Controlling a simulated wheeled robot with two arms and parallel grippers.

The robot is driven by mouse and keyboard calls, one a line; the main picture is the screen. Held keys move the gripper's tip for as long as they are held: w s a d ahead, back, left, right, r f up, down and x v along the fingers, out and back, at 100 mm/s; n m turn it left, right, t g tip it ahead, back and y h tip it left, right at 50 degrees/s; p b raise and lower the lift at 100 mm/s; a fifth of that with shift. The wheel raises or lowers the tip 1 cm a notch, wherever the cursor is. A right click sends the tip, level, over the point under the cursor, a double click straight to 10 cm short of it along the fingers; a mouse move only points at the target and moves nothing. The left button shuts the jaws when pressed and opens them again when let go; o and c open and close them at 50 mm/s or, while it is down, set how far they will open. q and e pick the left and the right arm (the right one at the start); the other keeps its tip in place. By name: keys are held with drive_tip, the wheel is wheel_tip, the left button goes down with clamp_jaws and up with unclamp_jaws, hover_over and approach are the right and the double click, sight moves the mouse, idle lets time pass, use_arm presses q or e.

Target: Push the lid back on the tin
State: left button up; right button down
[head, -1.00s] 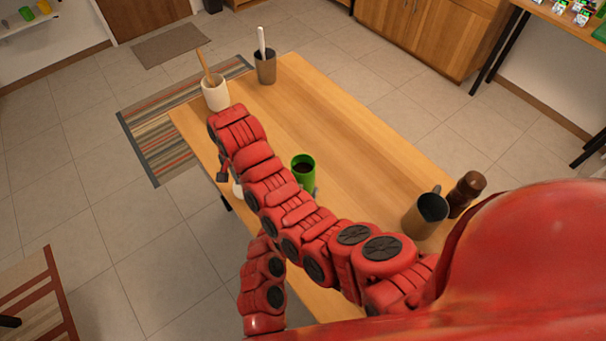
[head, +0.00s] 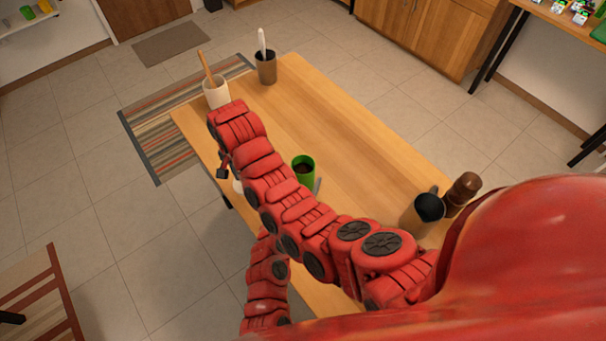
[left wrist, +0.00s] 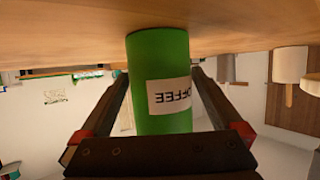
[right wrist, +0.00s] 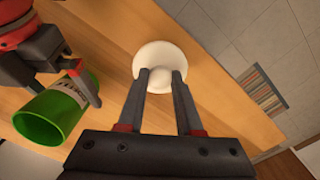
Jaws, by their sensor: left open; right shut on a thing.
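The green tin (head: 304,166) stands upright on the table, its open top showing dark contents. In the left wrist view, which is upside down, the tin (left wrist: 158,85) shows a COFFEE label and stands between the fingers of my open left gripper (left wrist: 160,80). The right wrist view also shows the tin's open mouth (right wrist: 42,122) at the left, beside part of my left gripper (right wrist: 82,85). There my right gripper (right wrist: 162,82) is shut on the knob of the round white lid (right wrist: 162,54), apart from the tin. In the head view my right arm mostly hides the lid (head: 237,186).
A white cup with a wooden utensil (head: 216,94) and a brown cup with a white one (head: 266,68) stand at the table's far end. A dark metal mug (head: 424,212) and a brown grinder (head: 462,192) stand at the right. The table's middle (head: 335,130) is clear.

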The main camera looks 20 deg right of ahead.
sight(300, 181)
use_arm(q)
drive_tip(key=shift+w+d+f, duration=0.1)
drive_tip(key=shift+w+f, duration=0.05)
drive_tip(key=shift+w, duration=0.15)
use_arm(e)
drive_tip(key=shift+r, duration=0.1)
use_arm(q)
drive_tip(key=shift+c, duration=0.2)
drive_tip(key=c, duration=1.4)
drive_tip(key=shift+o, duration=0.2)
drive_tip(key=shift+r, duration=0.2)
